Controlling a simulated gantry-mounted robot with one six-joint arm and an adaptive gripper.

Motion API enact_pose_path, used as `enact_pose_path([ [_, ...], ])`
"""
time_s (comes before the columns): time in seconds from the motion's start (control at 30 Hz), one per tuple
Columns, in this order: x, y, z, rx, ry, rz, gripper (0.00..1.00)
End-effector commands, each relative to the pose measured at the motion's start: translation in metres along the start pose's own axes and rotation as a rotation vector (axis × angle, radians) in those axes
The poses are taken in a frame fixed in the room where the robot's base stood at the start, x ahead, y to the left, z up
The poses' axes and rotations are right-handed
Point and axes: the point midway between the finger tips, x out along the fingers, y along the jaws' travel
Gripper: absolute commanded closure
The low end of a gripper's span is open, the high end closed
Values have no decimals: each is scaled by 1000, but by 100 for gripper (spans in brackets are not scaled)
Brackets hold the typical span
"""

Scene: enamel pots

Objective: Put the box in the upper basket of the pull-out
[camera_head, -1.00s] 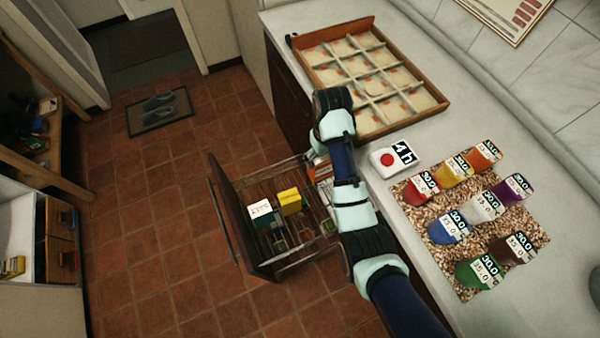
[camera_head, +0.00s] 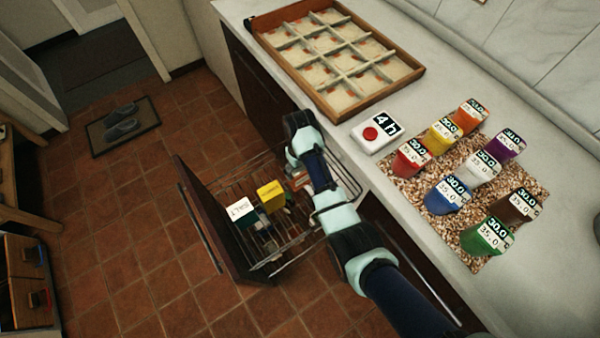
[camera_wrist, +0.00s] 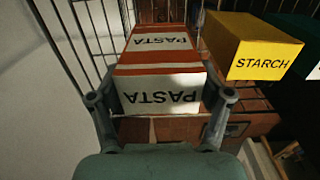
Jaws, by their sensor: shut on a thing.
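The box is a white and orange-red PASTA box (camera_wrist: 158,90), seen in the wrist view between the two fingers of my gripper (camera_wrist: 161,98). My gripper is shut on it. In the head view, a small part of the box (camera_head: 299,181) shows beside my arm, over the wire pull-out. The pull-out stands open with its dark front panel (camera_head: 213,222) to the left. Its wire basket (camera_head: 345,178) is partly hidden by my arm. I cannot tell whether the box touches the basket floor. My fingers are hidden in the head view.
A yellow STARCH box (camera_head: 271,196) and a dark green and white SALT box (camera_head: 242,211) stand in the pull-out, left of my arm. Basket wires run close beside the PASTA box. The counter holds a divided wooden tray (camera_head: 420,92), a timer (camera_head: 374,134) and several coloured pots.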

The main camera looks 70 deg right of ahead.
Motion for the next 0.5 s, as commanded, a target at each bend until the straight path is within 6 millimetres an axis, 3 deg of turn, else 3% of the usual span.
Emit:
enact_pose_path([
  [0.2, 40, 0, 1, 0, -2, 0, 74],
  [0.5, 40, 0, 0, 0, -1, 0, 74],
])
